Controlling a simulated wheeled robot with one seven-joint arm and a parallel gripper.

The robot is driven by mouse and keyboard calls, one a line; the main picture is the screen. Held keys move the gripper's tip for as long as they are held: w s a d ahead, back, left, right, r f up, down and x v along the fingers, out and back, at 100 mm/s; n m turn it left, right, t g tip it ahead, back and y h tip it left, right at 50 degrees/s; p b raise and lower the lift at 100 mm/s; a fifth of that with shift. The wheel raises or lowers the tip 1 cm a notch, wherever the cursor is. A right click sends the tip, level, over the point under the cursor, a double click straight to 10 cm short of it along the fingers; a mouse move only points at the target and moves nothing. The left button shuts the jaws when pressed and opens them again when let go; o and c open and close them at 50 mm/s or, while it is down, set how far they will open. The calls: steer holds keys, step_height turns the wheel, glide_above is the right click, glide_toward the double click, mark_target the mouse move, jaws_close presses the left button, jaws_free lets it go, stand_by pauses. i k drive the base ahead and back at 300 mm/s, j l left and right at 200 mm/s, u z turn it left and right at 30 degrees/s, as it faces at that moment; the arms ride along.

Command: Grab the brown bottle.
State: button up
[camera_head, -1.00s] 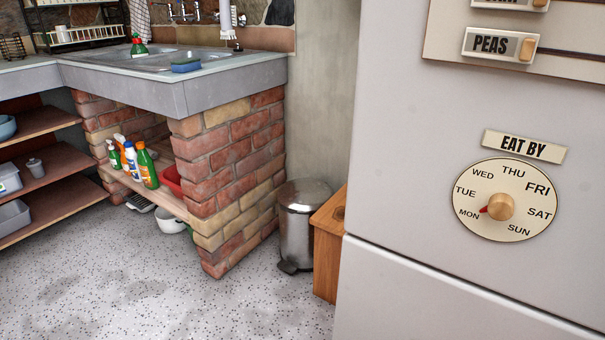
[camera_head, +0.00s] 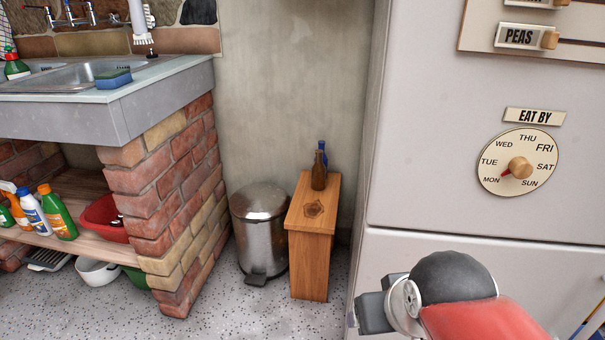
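The brown bottle (camera_head: 319,172) stands upright on top of a small wooden stand (camera_head: 312,248), near its back edge. Part of my red, black and grey arm shows at the lower right, in front of the fridge. A grey blocky part at its left end may be my gripper (camera_head: 375,311), but no clear fingertips show. It is well to the right of the brown bottle, lower in the picture and apart from it.
A steel pedal bin (camera_head: 260,230) stands left of the stand. The brick plinth (camera_head: 168,200) carries the sink further left. The fridge (camera_head: 440,190) fills the right side, close beside the stand. Speckled floor (camera_head: 235,318) is open in front of the bin.

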mark_target(319, 171)
steer(key=i+j, duration=0.15)
steer(key=j, duration=0.25)
steer(key=i+j, duration=0.1)
steer(key=j, duration=0.3)
steer(key=i+j+z, duration=0.3)
steer(key=i+j, duration=0.65)
steer(key=j, duration=0.15)
steer(key=i+z, duration=0.1)
steer(key=i, duration=0.65)
